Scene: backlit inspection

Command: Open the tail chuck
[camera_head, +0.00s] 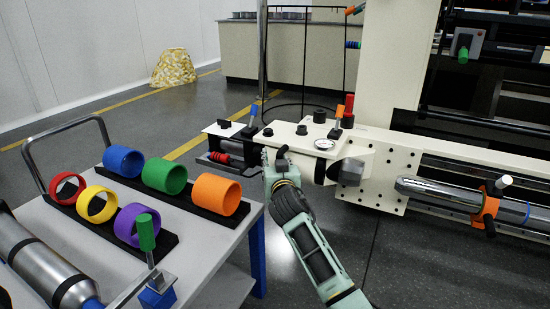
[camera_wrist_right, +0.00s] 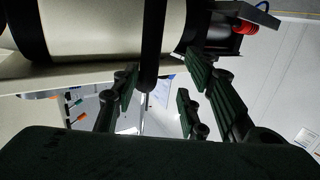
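A cream tailstock-like unit (camera_head: 300,132) with a round gauge (camera_head: 324,144) stands right of the cart; its grey nose piece (camera_head: 350,172) points right. I take this as the tail chuck; I cannot tell its jaw state. A blue-tipped lever (camera_head: 253,112) and orange-red levers (camera_head: 343,110) stand on top. My right gripper (camera_head: 276,160) is at the unit's near side. In the right wrist view the gripper (camera_wrist_right: 163,85) has its fingers spread, with a dark bar (camera_wrist_right: 151,45) hanging between them; no finger clearly touches it. My left gripper is not in view.
A grey cart (camera_head: 215,255) holds coloured rings, such as an orange ring (camera_head: 216,195), and a metal cylinder (camera_head: 40,262). A green-handled clamp (camera_head: 147,232) stands at its front. A steel bar (camera_head: 430,192) with an orange clamp (camera_head: 488,206) lies at right. Dark floor is open behind the cart.

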